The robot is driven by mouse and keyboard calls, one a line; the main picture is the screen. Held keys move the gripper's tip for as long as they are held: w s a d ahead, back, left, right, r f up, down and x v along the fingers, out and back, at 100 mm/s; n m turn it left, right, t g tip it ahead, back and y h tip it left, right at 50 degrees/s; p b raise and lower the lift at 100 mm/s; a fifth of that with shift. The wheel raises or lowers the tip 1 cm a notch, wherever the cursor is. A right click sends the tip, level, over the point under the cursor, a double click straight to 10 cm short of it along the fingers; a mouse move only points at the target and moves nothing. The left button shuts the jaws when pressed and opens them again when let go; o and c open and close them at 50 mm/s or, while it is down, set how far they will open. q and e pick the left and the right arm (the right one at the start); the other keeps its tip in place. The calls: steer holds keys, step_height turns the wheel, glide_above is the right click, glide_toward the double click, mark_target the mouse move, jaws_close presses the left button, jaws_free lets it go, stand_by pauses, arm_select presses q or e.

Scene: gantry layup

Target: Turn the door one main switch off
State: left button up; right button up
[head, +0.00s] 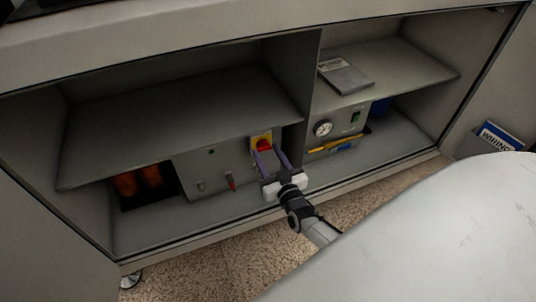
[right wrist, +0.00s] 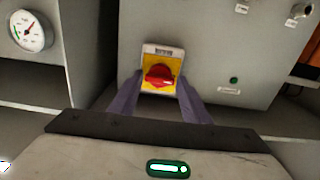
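The main switch (head: 262,143) is a red rotary knob on a yellow plate, at the upper right of a grey control box (head: 205,168) in the cabinet's left bay. In the right wrist view the red knob (right wrist: 159,76) sits in the middle, its handle lying about level. My right gripper (head: 268,158) is open, its two purple fingers reaching toward the switch. In the right wrist view the fingertips (right wrist: 159,88) stand to the left and right of the yellow plate's lower part; I cannot tell whether they touch it. My left gripper is not in view.
A shelf (head: 180,115) overhangs the control box, and a divider (head: 297,90) stands right of the switch. Orange parts (head: 138,182) lie at left. The right bay holds a gauge (head: 323,128) and a grey booklet (head: 345,74). A pale rounded surface (head: 430,230) fills the lower right.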

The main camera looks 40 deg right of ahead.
steer(key=shift+o, duration=1.1)
steer(key=shift+s, duration=0.2)
arm_select(q)
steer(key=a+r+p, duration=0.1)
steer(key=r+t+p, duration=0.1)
steer(key=p, duration=0.1)
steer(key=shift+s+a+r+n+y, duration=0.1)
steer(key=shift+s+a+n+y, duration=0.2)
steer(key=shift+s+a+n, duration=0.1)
arm_select(e)
steer(key=v, duration=1)
steer(key=shift+w+a, duration=0.1)
